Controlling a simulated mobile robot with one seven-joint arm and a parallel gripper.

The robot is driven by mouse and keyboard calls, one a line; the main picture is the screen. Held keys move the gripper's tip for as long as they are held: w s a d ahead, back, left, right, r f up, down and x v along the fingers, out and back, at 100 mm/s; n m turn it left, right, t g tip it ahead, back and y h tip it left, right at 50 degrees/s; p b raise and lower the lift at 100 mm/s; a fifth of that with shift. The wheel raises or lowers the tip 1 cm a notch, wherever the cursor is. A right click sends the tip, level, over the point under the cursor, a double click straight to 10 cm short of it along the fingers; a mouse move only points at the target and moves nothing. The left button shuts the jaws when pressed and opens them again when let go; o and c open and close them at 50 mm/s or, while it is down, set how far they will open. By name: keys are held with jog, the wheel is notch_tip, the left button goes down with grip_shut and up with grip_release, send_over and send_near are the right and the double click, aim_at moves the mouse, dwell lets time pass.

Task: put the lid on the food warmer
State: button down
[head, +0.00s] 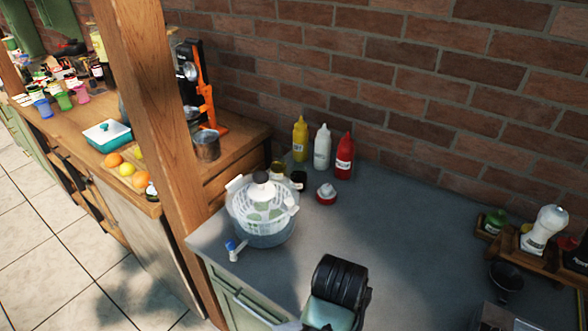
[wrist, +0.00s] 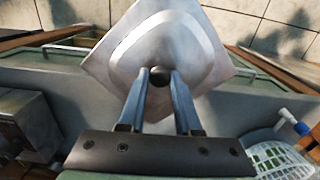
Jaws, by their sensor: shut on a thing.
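The lid (wrist: 160,45), a silver, roughly square metal plate with a dark round knob (wrist: 159,76), fills the upper middle of the wrist view. My gripper (wrist: 160,78) is shut on the knob, one blue finger on each side of it. The lid is held over the front edge of the counter.
Sauce bottles (head: 321,148) line the brick wall. A wooden rack (head: 540,252) stands at right. The middle counter is clear.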

jog(key=s+a+f+n, duration=0.1)
jog(key=n, duration=0.1)
jog(key=s+a+f+n, duration=0.1)
jog(key=a+n, duration=0.1)
jog(key=s+a+f+n, duration=0.1)
jog(key=a+n, duration=0.1)
jog(key=shift+a+f, duration=0.2)
jog(key=shift+f, duration=0.15)
jog(key=shift+s+a, duration=0.1)
jog(key=shift+a, duration=0.15)
jog(key=shift+d, duration=0.15)
jog(key=shift+s, duration=0.1)
